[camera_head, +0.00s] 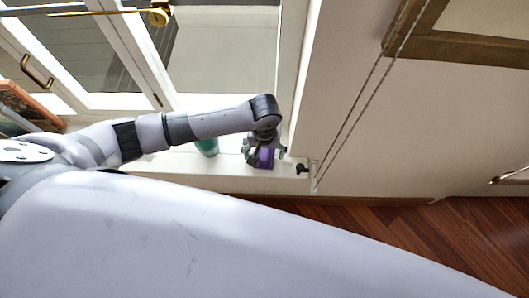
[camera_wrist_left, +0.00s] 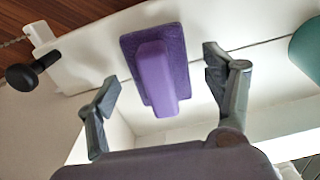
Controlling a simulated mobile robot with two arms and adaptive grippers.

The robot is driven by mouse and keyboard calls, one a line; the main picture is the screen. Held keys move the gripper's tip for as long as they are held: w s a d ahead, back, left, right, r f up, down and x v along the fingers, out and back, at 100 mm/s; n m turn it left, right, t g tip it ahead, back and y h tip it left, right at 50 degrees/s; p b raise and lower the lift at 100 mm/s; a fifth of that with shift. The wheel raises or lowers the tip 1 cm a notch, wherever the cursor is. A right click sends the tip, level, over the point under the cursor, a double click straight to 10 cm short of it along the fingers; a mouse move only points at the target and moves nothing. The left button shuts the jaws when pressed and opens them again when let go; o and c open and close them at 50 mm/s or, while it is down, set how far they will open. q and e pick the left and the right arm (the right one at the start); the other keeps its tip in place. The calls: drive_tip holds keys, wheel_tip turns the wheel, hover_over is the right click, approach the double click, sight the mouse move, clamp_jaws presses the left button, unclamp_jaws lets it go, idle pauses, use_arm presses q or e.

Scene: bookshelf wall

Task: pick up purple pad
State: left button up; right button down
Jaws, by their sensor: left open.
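The purple pad (camera_wrist_left: 157,72) has a flat base and a raised grip block. It rests on the white window sill (camera_head: 185,162). In the left wrist view it lies between the two spread fingers of my left gripper (camera_wrist_left: 163,88), with a gap on both sides. In the head view my left gripper (camera_head: 262,148) is right at the purple pad (camera_head: 266,158) and partly covers it. My left gripper is open and holds nothing. My right gripper is not in view.
A green cylindrical object (camera_head: 207,147) stands on the sill left of the pad, and it shows at the right edge of the left wrist view (camera_wrist_left: 307,48). A black knob (camera_head: 302,168) is at the sill's right end. Glass doors are behind. Wooden floor (camera_head: 400,230) lies at lower right.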

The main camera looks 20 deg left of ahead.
sight(264, 150)
use_arm(q)
drive_tip(key=shift+c, duration=0.6)
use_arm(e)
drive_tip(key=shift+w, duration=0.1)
use_arm(q)
drive_tip(key=c, duration=1.1)
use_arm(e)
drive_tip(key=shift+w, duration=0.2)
use_arm(q)
drive_tip(key=shift+r, duration=0.1)
